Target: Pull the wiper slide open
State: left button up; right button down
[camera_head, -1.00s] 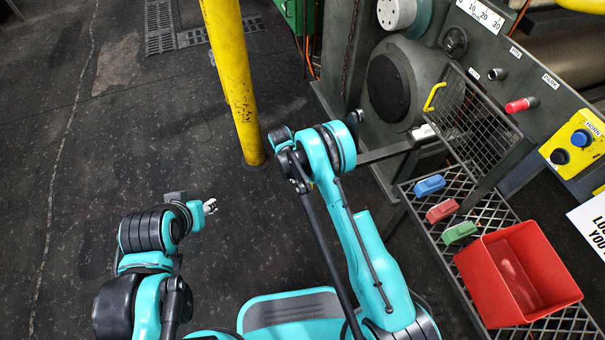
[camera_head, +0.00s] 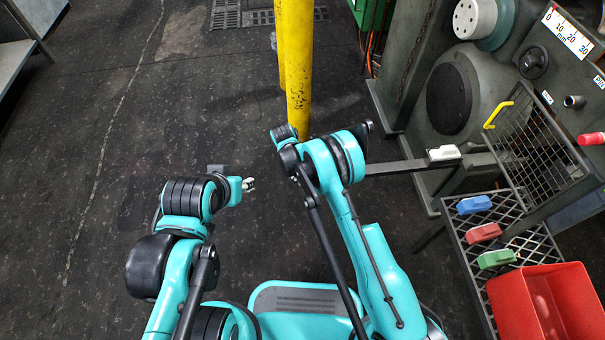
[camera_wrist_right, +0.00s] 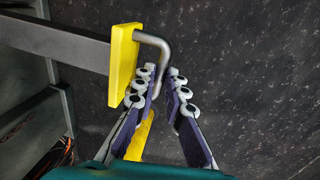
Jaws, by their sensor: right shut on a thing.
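The wiper slide is a dark bar (camera_head: 400,167) with a white block (camera_head: 444,152) on it, standing out leftward from the machine beside the mesh guard. In the right wrist view the bar (camera_wrist_right: 62,44) ends in a yellow plate (camera_wrist_right: 122,62) with a bent metal handle (camera_wrist_right: 157,44). My right gripper (camera_wrist_right: 165,80) is shut on this handle, which runs down between its fingertips. In the head view my right arm hides the handle and the bar's end. My left gripper (camera_head: 248,184) is over bare floor, away from the slide; its jaws are too small to read.
A yellow post (camera_head: 296,70) stands just beyond my right arm. At right, a mesh shelf (camera_head: 462,235) holds blue, red and green blocks and a red bin (camera_head: 545,300). A mesh guard (camera_head: 540,140) with a yellow handle is above.

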jog(key=c, duration=1.6)
grip_release()
jog(key=r, duration=0.4)
jog(key=a+r, duration=0.1)
jog(key=r, duration=0.3)
jog(key=a+r, duration=0.1)
jog(key=r, duration=0.2)
jog(key=shift+s+r, duration=0.2)
jog(key=shift+r, duration=0.2)
